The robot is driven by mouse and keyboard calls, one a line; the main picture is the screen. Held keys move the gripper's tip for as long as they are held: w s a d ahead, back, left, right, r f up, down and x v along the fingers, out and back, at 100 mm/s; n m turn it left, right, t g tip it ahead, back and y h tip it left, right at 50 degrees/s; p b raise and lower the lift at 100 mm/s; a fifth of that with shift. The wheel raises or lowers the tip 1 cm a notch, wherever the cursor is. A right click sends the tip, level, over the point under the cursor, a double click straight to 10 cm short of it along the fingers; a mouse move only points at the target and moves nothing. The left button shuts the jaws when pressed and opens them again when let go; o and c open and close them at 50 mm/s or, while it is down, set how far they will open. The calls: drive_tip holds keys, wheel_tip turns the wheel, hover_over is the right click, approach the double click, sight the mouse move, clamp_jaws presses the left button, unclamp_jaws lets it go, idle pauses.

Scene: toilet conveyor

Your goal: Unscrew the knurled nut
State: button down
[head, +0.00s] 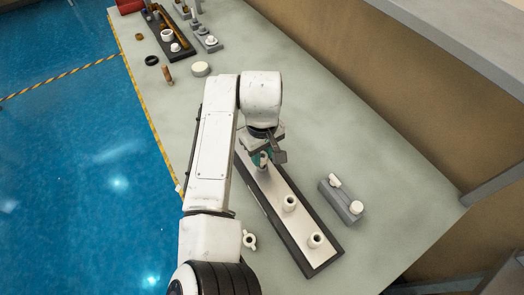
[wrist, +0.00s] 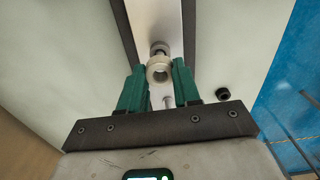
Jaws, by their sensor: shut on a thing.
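My gripper (head: 262,158) is over the far end of a long pale plate with a dark frame (head: 326,262), pointing down at it. In the wrist view, the green fingers of my gripper (wrist: 160,82) stand on either side of a cream round nut with a hole (wrist: 158,72) and are shut on it. I take this to be the knurled nut; its knurling is too small to make out. In the head view my wrist and fingers hide most of it. Whether it is still on its thread cannot be told.
Two cream hollow cylinders (head: 289,204) (head: 315,240) stand on the near part of the plate. A grey block with white fittings (head: 342,200) lies to the right. A white winged piece (head: 249,240) lies left of the plate. A black nut (wrist: 223,94) shows in the wrist view.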

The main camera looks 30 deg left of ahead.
drive_tip(key=shift+r+p, duration=1.3)
drive_tip(key=shift+p, duration=0.05)
